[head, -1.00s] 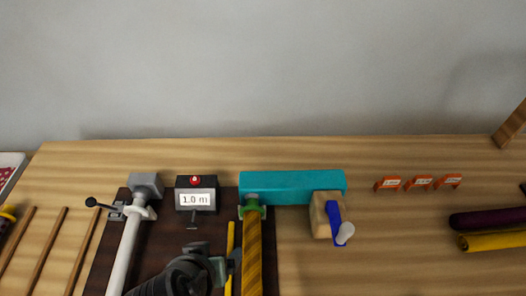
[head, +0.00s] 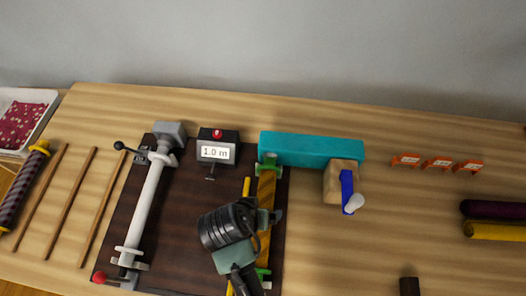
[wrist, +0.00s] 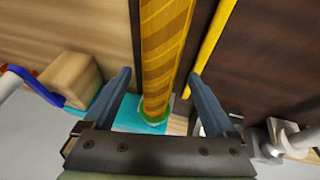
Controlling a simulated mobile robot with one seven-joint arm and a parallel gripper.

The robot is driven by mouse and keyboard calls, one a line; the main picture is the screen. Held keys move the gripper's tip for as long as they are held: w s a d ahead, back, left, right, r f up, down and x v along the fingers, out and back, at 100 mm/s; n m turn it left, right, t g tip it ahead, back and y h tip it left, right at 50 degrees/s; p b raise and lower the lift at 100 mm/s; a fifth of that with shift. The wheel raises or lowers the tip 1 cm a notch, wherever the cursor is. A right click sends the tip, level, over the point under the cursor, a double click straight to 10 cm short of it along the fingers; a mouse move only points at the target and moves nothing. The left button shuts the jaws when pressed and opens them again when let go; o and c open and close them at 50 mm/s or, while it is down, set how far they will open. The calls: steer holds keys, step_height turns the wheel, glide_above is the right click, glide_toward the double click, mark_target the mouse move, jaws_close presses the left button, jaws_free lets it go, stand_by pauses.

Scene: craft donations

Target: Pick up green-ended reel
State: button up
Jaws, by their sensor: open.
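The green-ended reel (head: 266,188) is a roll of gold striped cloth on the dark board, with a green end at its far tip by the teal block and another at its near tip. My arm hides part of its middle in the head view. In the wrist view the reel (wrist: 166,45) runs between the two fingers of my gripper (wrist: 160,76), with a gap on each side. My gripper (head: 272,217) is open, over the reel and holding nothing.
A yellow rod (wrist: 212,42) lies close beside the reel. A teal block (head: 310,149) and a wooden block (head: 338,184) with a blue lever stand at its far end. A white roller (head: 149,205) and a "1.0 m" counter (head: 216,152) are to the left.

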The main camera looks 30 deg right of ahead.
steer(key=x, duration=0.3)
steer(key=shift+d+f, duration=0.1)
steer(key=shift+s, duration=0.1)
jaws_close()
